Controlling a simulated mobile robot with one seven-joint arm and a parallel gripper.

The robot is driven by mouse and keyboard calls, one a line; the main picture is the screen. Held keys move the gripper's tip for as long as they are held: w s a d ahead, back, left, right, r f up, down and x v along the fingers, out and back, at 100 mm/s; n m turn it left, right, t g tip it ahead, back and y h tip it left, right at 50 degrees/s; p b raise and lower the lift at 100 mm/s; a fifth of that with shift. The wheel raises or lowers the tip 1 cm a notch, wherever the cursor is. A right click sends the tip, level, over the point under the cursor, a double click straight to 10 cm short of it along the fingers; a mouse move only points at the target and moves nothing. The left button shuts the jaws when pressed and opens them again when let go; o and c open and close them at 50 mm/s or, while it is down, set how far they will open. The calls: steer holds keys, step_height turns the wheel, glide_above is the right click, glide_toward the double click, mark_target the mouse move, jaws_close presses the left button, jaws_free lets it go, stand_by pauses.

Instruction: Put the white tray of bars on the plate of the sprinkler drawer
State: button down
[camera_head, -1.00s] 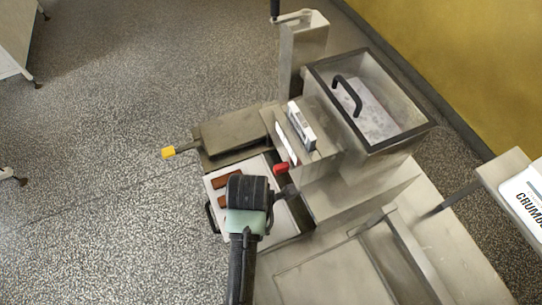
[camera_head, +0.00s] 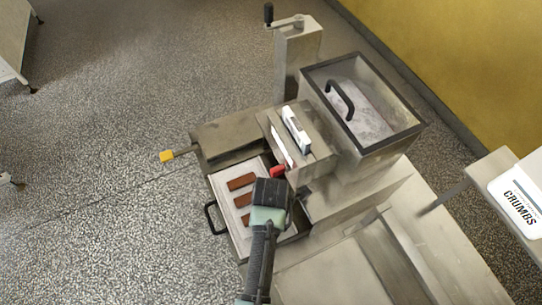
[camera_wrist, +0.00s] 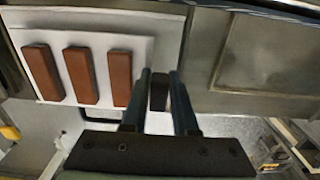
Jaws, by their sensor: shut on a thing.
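The white tray (camera_head: 232,182) holds brown bars (camera_head: 241,182) and sits within the outline of the pulled-out sprinkler drawer (camera_head: 212,218), which has a black handle on its outer side. In the wrist view the tray (camera_wrist: 88,37) shows flat with three bars on it. My gripper (camera_wrist: 160,75) is shut on a small black grip (camera_wrist: 158,95) at the tray's edge. In the head view my gripper (camera_head: 272,192) covers the tray's right part. The drawer plate is mostly hidden under the tray, and I cannot tell whether the tray touches it.
A metal cover with a yellow-tipped lever (camera_head: 167,156) lies behind the drawer. A red knob (camera_head: 279,171) is close to my gripper. A glass-topped hopper (camera_head: 360,100) and a crank post (camera_head: 297,55) stand behind. A crumbs box (camera_head: 520,195) is at the right.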

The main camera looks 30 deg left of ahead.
steer(key=shift+f, duration=0.55)
steer(key=c, duration=0.7)
jaws_free()
steer(key=shift+s, duration=0.1)
step_height(320, 180, up, 13)
steer(key=shift+r, duration=0.15)
